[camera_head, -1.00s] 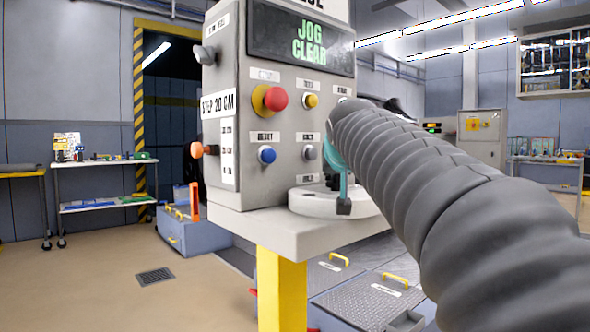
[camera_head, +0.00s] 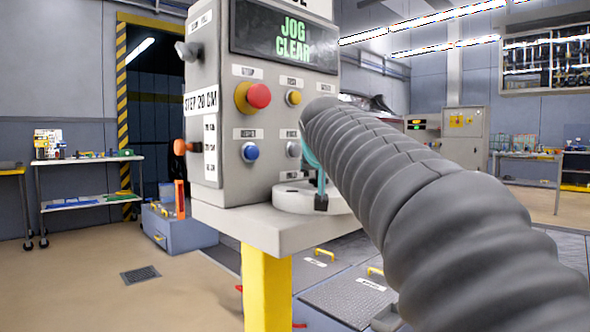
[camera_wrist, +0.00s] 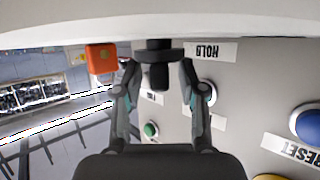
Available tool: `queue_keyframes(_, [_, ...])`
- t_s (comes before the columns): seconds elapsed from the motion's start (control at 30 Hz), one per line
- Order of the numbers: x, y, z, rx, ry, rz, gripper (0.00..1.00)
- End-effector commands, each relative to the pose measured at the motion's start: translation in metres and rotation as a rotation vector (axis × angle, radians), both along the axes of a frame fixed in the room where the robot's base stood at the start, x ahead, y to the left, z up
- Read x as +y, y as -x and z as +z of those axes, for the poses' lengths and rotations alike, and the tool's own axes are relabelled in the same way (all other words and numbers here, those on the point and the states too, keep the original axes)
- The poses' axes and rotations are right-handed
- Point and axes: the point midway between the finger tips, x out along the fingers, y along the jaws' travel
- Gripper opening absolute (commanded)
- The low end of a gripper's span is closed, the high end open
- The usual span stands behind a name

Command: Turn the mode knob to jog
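The grey control console (camera_head: 215,150) stands on a yellow post. Its display (camera_head: 285,38) reads "JOG CLEAR". No knob can be surely read as the mode knob; my arm covers the right part of the panel. A grey knob (camera_head: 187,50) sits on the console's left side. My gripper (camera_wrist: 159,68) is in front of the panel's lower part, its teal and black fingers spread. A dark knob-like part (camera_wrist: 158,75) shows between the fingertips below a white rim; I cannot tell whether they touch it. In the head view one finger (camera_head: 320,195) shows beside the white round base (camera_head: 292,197).
The panel bears a red button (camera_head: 259,95), a yellow button (camera_head: 294,97) and a blue button (camera_head: 250,152), also in the wrist view (camera_wrist: 308,124). An orange-brown knob (camera_head: 180,147) juts left. A blue box (camera_head: 175,230) stands behind. Floor at left is open.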

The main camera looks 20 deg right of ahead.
Motion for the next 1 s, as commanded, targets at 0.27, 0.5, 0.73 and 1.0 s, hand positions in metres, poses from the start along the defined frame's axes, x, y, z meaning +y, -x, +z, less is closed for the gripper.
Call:
queue_keyframes(0.27, [0.003, 0.007, 0.003, 0.0, 0.001, 0.001, 0.41])
queue_keyframes(0.5, [0.017, 0.042, 0.02, -0.004, 0.001, 0.003, 0.41])
queue_keyframes(0.73, [0.03, 0.08, 0.036, -0.003, 0.0, 0.002, 0.41])
queue_keyframes(1.0, [0.038, 0.102, 0.045, 0.0, 0.0, 0.0, 0.41])
